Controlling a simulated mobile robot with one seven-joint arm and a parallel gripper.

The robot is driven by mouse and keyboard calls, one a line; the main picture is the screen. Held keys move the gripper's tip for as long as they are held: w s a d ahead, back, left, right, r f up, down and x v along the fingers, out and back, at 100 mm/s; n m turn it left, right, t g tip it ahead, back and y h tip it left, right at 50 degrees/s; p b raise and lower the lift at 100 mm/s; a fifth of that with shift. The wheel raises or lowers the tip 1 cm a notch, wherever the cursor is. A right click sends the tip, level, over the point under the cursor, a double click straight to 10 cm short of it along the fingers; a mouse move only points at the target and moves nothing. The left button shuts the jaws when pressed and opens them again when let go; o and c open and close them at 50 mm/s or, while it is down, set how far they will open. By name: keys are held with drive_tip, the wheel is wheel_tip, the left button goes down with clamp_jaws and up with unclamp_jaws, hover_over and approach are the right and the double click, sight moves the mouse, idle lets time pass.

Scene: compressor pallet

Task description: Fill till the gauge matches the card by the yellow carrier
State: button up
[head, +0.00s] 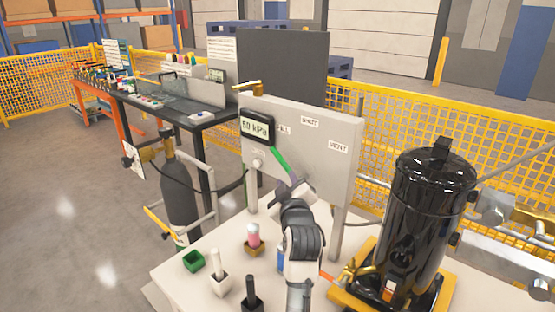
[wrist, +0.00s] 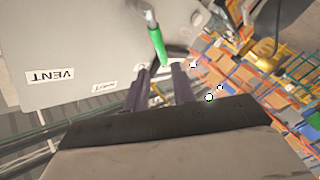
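The pressure gauge (head: 256,128) on the grey panel (head: 325,165) shows a two-digit kPa reading, apparently 60. A green lever (head: 280,160) slants up-left on the panel, with its upper end near the partly hidden FILL label (head: 284,129). A middle label, apparently SHUT (head: 310,122), and the VENT label (head: 338,147) lie to its right. My gripper (wrist: 161,72) has its two dark fingers apart; the lever (wrist: 156,42) shows near and between their tips, and contact is unclear. The yellow carrier (head: 345,299) holds a black tank (head: 430,210). I cannot make out the card's reading.
On the white table (head: 175,275) stand a green box (head: 193,261), a white holder (head: 219,283), a black holder (head: 252,300) and a pink-topped piece (head: 253,236). A dark gas cylinder (head: 179,190) stands left of the panel. Yellow mesh fence (head: 490,140) runs behind.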

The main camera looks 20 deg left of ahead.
sight(282, 163)
drive_tip(key=x, duration=1.1)
drive_tip(key=shift+w+a+b, duration=0.15)
drive_tip(key=shift+w+b, duration=0.15)
drive_tip(key=shift+b, duration=0.1)
clamp_jaws()
